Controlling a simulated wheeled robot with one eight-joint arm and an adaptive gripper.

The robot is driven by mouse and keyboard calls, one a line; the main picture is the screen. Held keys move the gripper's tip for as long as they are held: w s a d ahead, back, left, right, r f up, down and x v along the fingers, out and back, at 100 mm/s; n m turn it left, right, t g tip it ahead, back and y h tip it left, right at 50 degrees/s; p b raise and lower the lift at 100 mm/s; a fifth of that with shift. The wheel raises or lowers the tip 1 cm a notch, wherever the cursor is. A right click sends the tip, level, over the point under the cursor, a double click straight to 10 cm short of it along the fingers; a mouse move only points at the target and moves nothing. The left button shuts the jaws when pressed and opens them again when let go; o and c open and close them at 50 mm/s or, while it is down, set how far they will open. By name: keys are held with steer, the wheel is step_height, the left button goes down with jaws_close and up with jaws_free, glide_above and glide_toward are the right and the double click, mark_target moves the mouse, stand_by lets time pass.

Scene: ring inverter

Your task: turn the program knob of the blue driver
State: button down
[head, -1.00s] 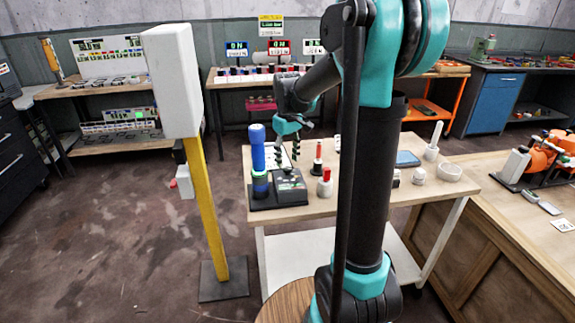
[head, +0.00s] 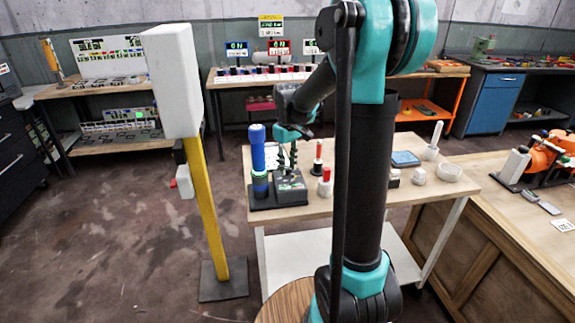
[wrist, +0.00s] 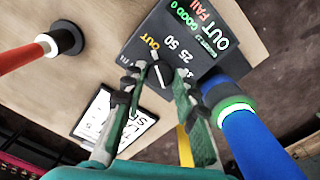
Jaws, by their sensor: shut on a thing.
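A dark box with a printed dial face (wrist: 165,25) stands on the wooden table; the head view shows it (head: 289,188) too. Its face carries the words OUT, FAIL and GOOD and the numbers 25 and 50. A blue cylinder (wrist: 262,145) with a glowing green-white ring stands upright beside the dial, also at the left of the box in the head view (head: 257,155). My gripper (wrist: 158,80) is over the dial, its fingers on either side of the small dark knob (wrist: 157,72) with a pale pointer line. The fingers partly hide the knob and the scale.
A red rod in a black and white holder (wrist: 60,40) stands near the gripper. A printed card (wrist: 108,118) lies on the table. More small items stand to the right on the table (head: 330,208). A yellow post (head: 205,210) with a white box stands to the left.

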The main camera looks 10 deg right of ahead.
steer(key=shift+m, duration=0.3)
steer(key=m, duration=0.3)
steer(key=shift+m, duration=2.1)
steer(key=c, duration=1.2)
jaws_free()
